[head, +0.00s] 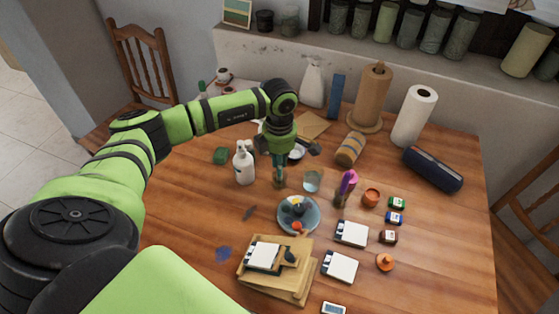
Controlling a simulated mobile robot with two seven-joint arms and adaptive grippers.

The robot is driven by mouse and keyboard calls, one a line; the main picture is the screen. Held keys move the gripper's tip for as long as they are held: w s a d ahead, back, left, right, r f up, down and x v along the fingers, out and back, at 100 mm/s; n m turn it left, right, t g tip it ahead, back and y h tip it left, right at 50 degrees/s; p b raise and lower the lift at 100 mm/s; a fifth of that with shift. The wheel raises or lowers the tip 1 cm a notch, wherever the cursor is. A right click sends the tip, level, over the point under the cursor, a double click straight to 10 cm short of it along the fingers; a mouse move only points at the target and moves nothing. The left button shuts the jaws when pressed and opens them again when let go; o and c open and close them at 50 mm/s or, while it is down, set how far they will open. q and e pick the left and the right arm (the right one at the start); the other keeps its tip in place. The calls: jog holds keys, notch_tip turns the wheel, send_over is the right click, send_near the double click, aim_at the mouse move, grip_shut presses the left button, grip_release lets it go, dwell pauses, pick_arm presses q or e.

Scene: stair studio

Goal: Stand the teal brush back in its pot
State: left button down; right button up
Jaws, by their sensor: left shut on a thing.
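My left gripper (280,161) points down over the middle of the table, just right of a white pump bottle. It is shut on a slim teal thing, which looks like the teal brush (281,172). The brush looks roughly upright; its lower end is over a small brownish-green spot that is too small to make out. A small dark pot (339,201) to the right holds a pink-and-purple upright thing (348,183). I cannot tell for sure which pot is the brush's own. My right gripper is not in view.
A clear glass (312,181) stands close right of the gripper, and the white pump bottle (244,163) close left. A blue plate (312,219) with paint lies in front. Paper rolls (414,116) stand behind.

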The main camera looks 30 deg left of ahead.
pick_arm(q)
jog(key=c, duration=1.2)
grip_release()
jog(key=shift+c, duration=0.2)
jog(key=shift+r+p, duration=0.3)
jog(key=shift+p, duration=0.15)
jog(key=shift+w+r+b, duration=0.1)
jog(key=shift+r+b, duration=0.2)
jog(key=shift+b, duration=0.1)
notch_tip(320, 180, up, 10)
jog(key=b, duration=0.2)
jog(key=shift+f+b, duration=0.15)
jog(key=shift+b, duration=0.15)
jog(key=shift+r, duration=0.7)
jog(key=shift+r, duration=0.1)
